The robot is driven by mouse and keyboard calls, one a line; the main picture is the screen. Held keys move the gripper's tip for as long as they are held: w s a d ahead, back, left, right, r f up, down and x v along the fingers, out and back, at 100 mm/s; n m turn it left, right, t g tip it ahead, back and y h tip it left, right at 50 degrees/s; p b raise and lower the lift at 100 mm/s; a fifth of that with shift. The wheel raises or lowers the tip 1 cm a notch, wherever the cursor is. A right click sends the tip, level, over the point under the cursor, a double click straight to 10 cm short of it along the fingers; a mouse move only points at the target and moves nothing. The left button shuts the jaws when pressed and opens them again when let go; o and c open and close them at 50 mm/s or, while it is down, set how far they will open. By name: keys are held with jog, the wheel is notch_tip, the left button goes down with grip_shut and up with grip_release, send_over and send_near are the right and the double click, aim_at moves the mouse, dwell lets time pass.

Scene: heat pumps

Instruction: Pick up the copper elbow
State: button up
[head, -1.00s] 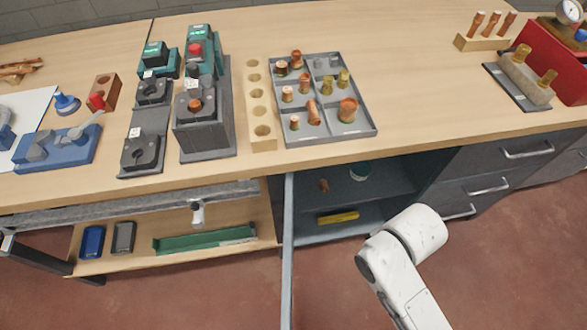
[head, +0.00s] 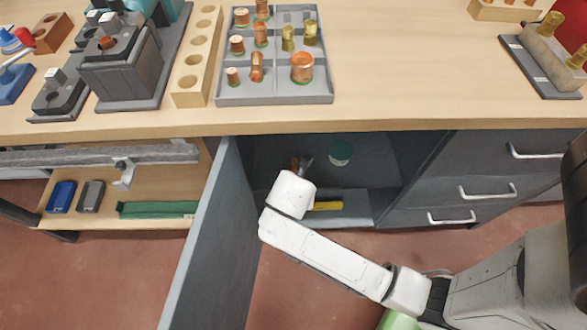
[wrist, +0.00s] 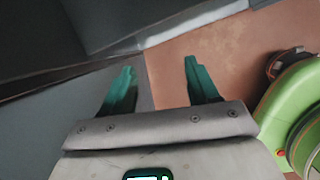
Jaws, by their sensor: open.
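My gripper (head: 307,161) reaches into the cabinet opening and appears close to the piece in the head view. Whether they touch cannot be told. In the wrist view my gripper (wrist: 160,82) shows two teal fingers spread apart with nothing between them. The copper piece does not show in the wrist view.
The open cabinet door (head: 212,245) stands left of my arm. The bench edge (head: 330,130) overhangs; a grey tray (head: 275,97) of fittings sits above.

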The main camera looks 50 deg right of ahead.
aim_at(294, 163)
jog(key=shift+n, duration=0.7)
jog(key=w+d, duration=0.2)
jog(key=d, duration=0.1)
jog(key=w+d+b, duration=0.1)
jog(key=w+d, duration=0.1)
jog(key=d, duration=0.1)
jog(key=w+d+f+b, duration=0.1)
jog(key=w+d, duration=0.2)
jog(key=shift+d, duration=0.35)
jog(key=b+x, duration=0.2)
jog(key=x, duration=0.3)
jog(key=shift+w+d, duration=0.1)
jog(key=shift+d, duration=0.1)
jog(key=c, duration=1.1)
